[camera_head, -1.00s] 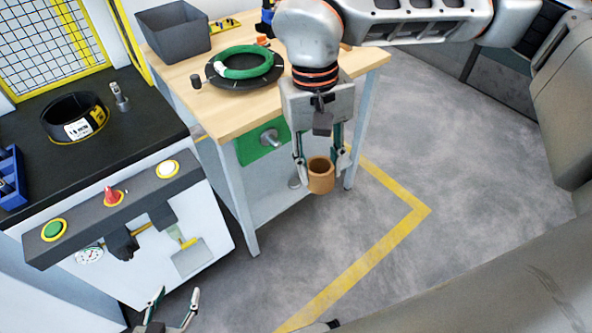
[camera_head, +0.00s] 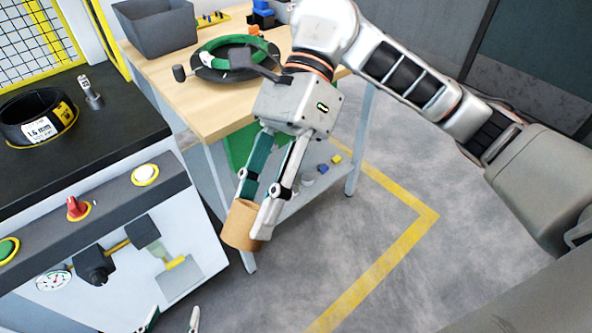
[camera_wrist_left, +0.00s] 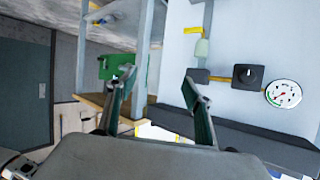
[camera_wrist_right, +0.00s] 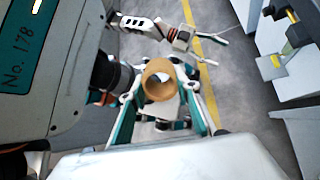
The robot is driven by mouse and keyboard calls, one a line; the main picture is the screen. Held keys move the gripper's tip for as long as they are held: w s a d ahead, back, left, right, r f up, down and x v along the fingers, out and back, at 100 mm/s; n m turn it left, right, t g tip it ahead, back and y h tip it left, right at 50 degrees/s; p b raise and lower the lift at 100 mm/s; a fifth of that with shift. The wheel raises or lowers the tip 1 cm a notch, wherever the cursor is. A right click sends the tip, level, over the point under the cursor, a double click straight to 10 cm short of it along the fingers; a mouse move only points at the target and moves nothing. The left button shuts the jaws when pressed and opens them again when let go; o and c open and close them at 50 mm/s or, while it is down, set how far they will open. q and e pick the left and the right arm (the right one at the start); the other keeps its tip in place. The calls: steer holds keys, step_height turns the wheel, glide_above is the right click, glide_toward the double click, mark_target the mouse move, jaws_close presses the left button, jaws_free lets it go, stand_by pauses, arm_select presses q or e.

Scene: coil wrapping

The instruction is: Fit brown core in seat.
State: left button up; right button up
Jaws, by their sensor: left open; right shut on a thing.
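The brown core (camera_head: 239,227), a short hollow tube, is tilted and held in my right gripper (camera_head: 255,208), in front of the workbench and right of the machine front. The right wrist view shows the core (camera_wrist_right: 160,68) end-on between the fingers, its bore open. My left gripper (camera_head: 174,319) is open and empty at the bottom edge; its spread fingers show in the left wrist view (camera_wrist_left: 156,92). On the machine front, two dark blocks (camera_head: 94,266) flank a yellow rod (camera_head: 119,246), apart from the core. I cannot tell which part is the seat.
The wooden workbench (camera_head: 180,62) carries a green coil (camera_head: 209,61) on a black disc and a grey bin (camera_head: 155,30). A black reel (camera_head: 35,118) sits on the dark machine top. Buttons and a gauge (camera_head: 53,281) line its front. Open floor lies right.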

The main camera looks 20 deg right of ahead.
steer(key=w+d+f+m+t+y+b, duration=0.3)
steer(key=w+d+f+m+t+b, duration=0.2)
steer(key=d+f+m+t, duration=0.35)
steer(key=w+d+f+m+t+y+b, duration=0.4)
steer(key=d+f+m+t, duration=0.25)
steer(key=d+t, duration=0.35)
steer(key=w+d+f+m+t+h, duration=0.2)
steer(key=w+d+f+h, duration=0.1)
steer(key=w, duration=0.4)
steer(key=w+d+f+m+t+h, duration=0.1)
steer(key=w+d+f+m+h, duration=0.15)
steer(key=w, duration=0.55)
arm_select(q)
step_height(320, 180, down, 6)
steer(key=s+d, duration=0.1)
steer(key=shift+s+d+r+n+g+h, duration=0.2)
steer(key=shift+s+d+n+g+h, duration=0.1)
steer(key=shift+g, duration=0.1)
arm_select(e)
steer(key=w+a+f+m+t+h, duration=0.1)
steer(key=w+a+f, duration=0.1)
steer(key=w+f, duration=0.3)
steer(key=w+a+f+m+t+h, duration=0.1)
steer(key=w+f, duration=0.4)
steer(key=f, duration=0.6)
steer(key=shift+w+a+f+m+h, duration=0.35)
steer(key=shift+a+h, duration=0.2)
steer(key=shift+a, duration=0.2)
steer(key=shift+s+r, duration=0.1)
